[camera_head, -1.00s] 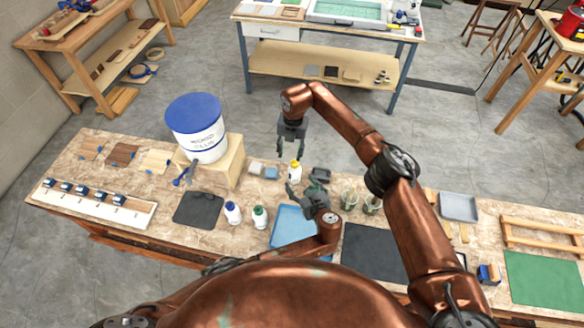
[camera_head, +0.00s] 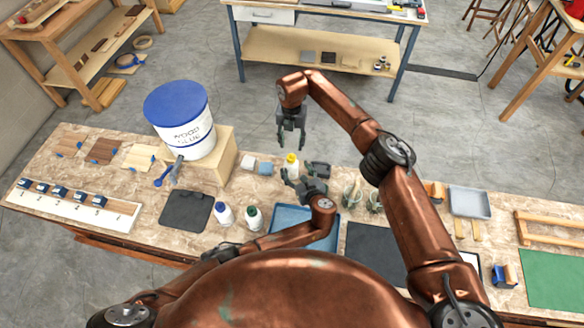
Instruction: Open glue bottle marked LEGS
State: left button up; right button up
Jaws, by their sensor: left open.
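A small white bottle with a yellow cap (camera_head: 291,160) stands upright near the middle of the bench. My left gripper (camera_head: 290,178) is open, low at the near side of this bottle; I cannot tell whether its fingers are around the bottle. My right gripper (camera_head: 290,143) points down just above the yellow cap, its fingers apart and empty. A white bottle with a blue cap (camera_head: 223,216) and one with a green cap (camera_head: 253,219) stand upright at the bench's front, to the left of my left arm. Which bottle is marked LEGS is too small to read.
A big white tub with a blue lid (camera_head: 183,120) stands on a wooden block (camera_head: 220,158). A black mat (camera_head: 187,211), a blue tray (camera_head: 290,218) and two cups (camera_head: 352,193) lie or stand near the bottles. A grey tray (camera_head: 469,203) is further right.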

aim_at(294, 168)
pick_arm(q)
jog(key=x, duration=0.4)
jog(key=shift+w+a+f, duration=0.15)
jog(key=shift+w+a, duration=0.05)
jog(key=shift+w, duration=0.1)
jog(key=shift+s, duration=0.15)
jog(key=shift+c, duration=0.6)
